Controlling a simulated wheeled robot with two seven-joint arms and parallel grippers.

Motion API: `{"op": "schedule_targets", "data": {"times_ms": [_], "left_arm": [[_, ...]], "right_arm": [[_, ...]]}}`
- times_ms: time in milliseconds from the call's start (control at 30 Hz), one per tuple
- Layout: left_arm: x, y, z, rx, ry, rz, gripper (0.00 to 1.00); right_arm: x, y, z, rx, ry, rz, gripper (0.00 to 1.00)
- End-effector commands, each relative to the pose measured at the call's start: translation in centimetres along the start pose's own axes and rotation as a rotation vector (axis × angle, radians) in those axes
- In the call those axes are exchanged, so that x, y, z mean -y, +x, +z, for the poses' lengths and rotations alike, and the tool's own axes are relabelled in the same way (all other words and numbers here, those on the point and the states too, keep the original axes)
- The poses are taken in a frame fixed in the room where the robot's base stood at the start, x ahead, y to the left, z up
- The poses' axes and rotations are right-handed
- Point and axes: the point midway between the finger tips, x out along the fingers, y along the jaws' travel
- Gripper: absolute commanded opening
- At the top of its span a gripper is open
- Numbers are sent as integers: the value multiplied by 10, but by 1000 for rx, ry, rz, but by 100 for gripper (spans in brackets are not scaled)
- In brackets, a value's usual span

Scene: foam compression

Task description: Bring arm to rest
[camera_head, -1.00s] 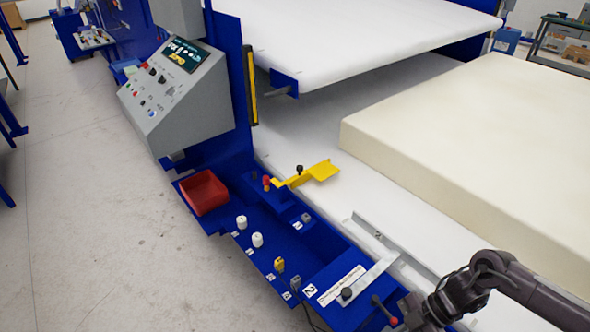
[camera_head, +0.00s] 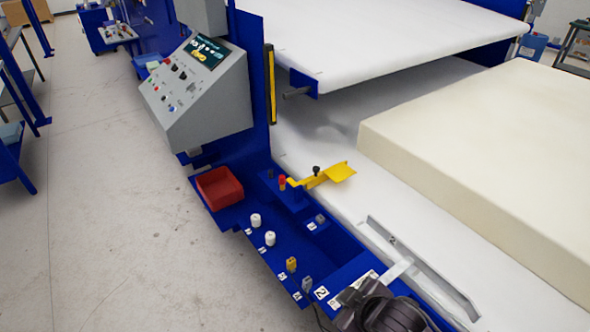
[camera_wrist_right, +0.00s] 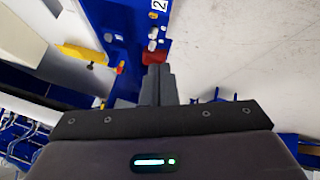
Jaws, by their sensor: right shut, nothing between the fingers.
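My right arm (camera_head: 385,314) shows as a dark link at the bottom edge of the head view, over the near end of the blue bench (camera_head: 338,253). Its gripper tips cannot be made out there. In the right wrist view the gripper (camera_wrist_right: 157,72) has its two dark fingers pressed together, with nothing between them. Past the fingertips lie the blue bench and the red tray (camera_wrist_right: 154,57). My left gripper is not in view.
The bench holds a red tray (camera_head: 219,188), white knobs (camera_head: 256,220) and a yellow lever (camera_head: 335,174). A grey control panel (camera_head: 195,92) stands behind. A cream foam block (camera_head: 470,140) lies on the white bed at right. The floor (camera_head: 110,220) at left is clear.

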Motion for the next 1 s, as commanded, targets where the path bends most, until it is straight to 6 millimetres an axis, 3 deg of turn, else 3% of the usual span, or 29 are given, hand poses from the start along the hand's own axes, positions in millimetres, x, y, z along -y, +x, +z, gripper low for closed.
{"op": "schedule_targets", "data": {"times_ms": [200,533,767,1000], "left_arm": [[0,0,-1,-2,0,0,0],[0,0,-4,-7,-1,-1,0],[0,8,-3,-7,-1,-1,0],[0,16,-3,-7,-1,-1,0]], "right_arm": [[-12,-39,37,192,320,49,0],[0,-96,93,443,699,34,0],[12,-38,121,457,683,25,0],[34,26,162,479,680,11,0]]}}
